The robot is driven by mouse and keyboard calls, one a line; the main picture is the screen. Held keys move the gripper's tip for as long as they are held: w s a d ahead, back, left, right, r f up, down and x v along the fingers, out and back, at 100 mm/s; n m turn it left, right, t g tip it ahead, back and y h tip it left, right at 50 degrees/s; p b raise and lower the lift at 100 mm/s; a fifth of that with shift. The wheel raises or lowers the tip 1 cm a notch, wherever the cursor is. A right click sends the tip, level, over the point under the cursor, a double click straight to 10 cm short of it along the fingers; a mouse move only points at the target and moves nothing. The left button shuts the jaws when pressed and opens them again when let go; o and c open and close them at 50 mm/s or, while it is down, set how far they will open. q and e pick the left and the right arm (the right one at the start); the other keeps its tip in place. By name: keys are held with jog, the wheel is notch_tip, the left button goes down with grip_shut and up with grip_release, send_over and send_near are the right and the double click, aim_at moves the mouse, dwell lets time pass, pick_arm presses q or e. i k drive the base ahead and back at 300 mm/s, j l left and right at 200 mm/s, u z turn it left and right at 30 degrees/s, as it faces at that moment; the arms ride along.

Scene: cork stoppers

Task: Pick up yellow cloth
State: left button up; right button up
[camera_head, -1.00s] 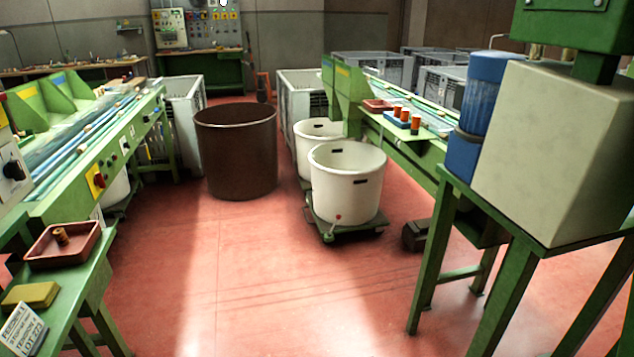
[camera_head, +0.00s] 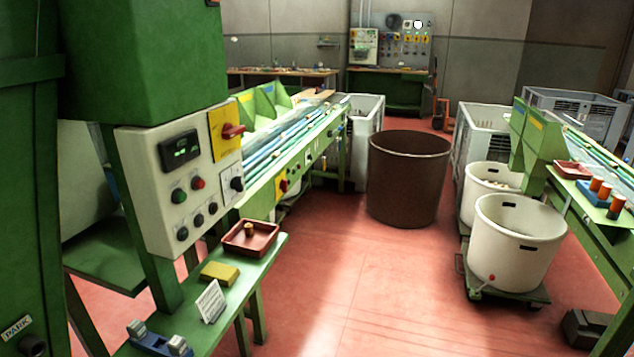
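The yellow cloth (camera_head: 220,273) lies flat and folded on the green side shelf (camera_head: 262,262) of the left machine. It sits between a red-brown tray (camera_head: 250,238) and a small white sign (camera_head: 210,301). Neither of my grippers shows in the head view, so I cannot see whether they are open or shut.
A blue device (camera_head: 158,343) sits at the shelf's near end. A brown bin (camera_head: 408,180) and white tubs (camera_head: 515,240) stand farther off. The red floor (camera_head: 380,300) right of the shelf is clear.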

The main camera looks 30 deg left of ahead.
aim_at(225, 275)
jog(key=u, duration=1.65)
jog(key=i+l+u, duration=0.15)
jog(key=l, duration=0.15)
jog(key=i+l+u, duration=0.15)
jog(key=l, duration=0.15)
jog(key=i+l+u, duration=0.15)
jog(key=l, duration=0.2)
jog(key=i+l+u, duration=0.35)
jog(key=l, duration=0.35)
jog(key=i+l+u, duration=0.2)
jog(key=l, duration=0.2)
jog(key=i+l+u, duration=0.15)
jog(key=l, duration=0.3)
jog(key=i+l+u, duration=0.15)
jog(key=l, duration=0.25)
jog(key=i+l+u, duration=0.15)
jog(key=l+u, duration=0.2)
jog(key=l, duration=0.5)
jog(key=l+u, duration=0.3)
jog(key=l, duration=0.55)
jog(key=l+u, duration=0.35)
jog(key=l, duration=0.5)
